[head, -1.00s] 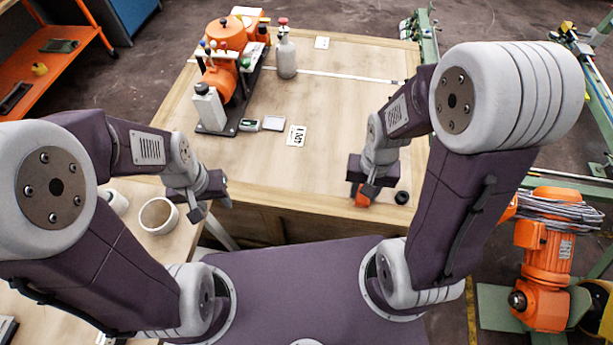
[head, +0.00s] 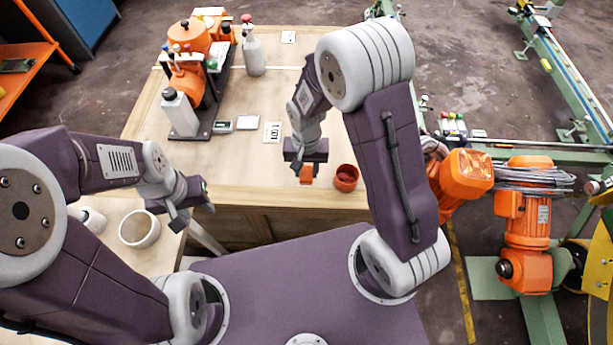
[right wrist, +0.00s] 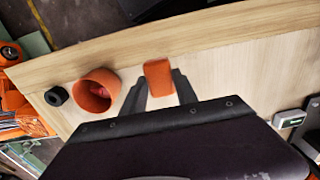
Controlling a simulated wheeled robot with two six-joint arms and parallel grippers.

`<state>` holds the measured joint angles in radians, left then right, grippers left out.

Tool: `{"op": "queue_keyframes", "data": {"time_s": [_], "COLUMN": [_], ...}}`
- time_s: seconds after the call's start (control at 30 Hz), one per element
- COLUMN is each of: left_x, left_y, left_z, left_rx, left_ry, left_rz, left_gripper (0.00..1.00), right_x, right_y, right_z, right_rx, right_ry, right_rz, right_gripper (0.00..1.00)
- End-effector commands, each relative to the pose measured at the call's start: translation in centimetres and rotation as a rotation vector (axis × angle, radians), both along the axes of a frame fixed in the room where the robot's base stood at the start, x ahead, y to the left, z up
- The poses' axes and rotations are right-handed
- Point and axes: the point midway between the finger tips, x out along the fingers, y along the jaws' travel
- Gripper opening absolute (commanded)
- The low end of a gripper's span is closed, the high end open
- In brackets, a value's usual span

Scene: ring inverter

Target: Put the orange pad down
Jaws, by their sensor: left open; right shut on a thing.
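The orange pad (head: 306,174) is a small block. My right gripper (right wrist: 158,88) is shut on it; its two dark fingers flank the pad in the right wrist view (right wrist: 158,74). The pad is over the wooden table (head: 240,170) near its front edge, left of an orange cup (head: 346,178) in the head view. I cannot tell whether the pad touches the tabletop. My left gripper (head: 195,212) is open and empty, left of the table's front edge, near a white cup.
The orange cup (right wrist: 97,90) holds something reddish; a black round piece (right wrist: 57,96) stands beside it. A white card (head: 272,132), small devices and an orange machine on a black base (head: 190,128) are farther back. The white cup (head: 139,229) stands on a side table.

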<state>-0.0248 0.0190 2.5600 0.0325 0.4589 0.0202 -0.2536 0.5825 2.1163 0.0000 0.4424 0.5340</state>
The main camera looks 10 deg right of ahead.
Motion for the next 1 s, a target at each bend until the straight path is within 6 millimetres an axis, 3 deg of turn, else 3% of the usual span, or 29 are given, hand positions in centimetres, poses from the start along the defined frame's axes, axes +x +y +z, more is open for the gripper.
{"op": "queue_keyframes", "data": {"time_s": [0.27, 0.63, 0.67, 0.7, 1.0], "left_x": [0.0, 0.0, 0.0, 0.0, 0.0], "left_y": [0.0, 0.0, 0.0, 0.0, 0.0], "left_z": [-0.9, -1.1, -1.0, -1.0, -0.9], "left_rx": [0.000, 0.000, 0.000, 0.000, 0.000], "left_ry": [0.000, 0.000, 0.000, 0.000, 0.000], "left_rz": [0.000, 0.000, 0.000, 0.000, 0.000], "left_gripper": [0.45, 0.45, 0.45, 0.45, 0.45], "right_x": [-0.1, -0.1, -0.1, -0.1, -0.1], "right_y": [-0.1, -0.1, -0.1, -0.1, -0.1], "right_z": [-4.0, -4.5, -4.3, -4.3, -4.2], "right_rx": [-0.001, 0.000, 0.000, 0.000, 0.000], "right_ry": [0.004, 0.001, 0.000, 0.000, 0.000], "right_rz": [0.000, 0.000, 0.000, 0.000, 0.001], "right_gripper": [0.00, 0.00, 0.44, 0.55, 0.57]}}
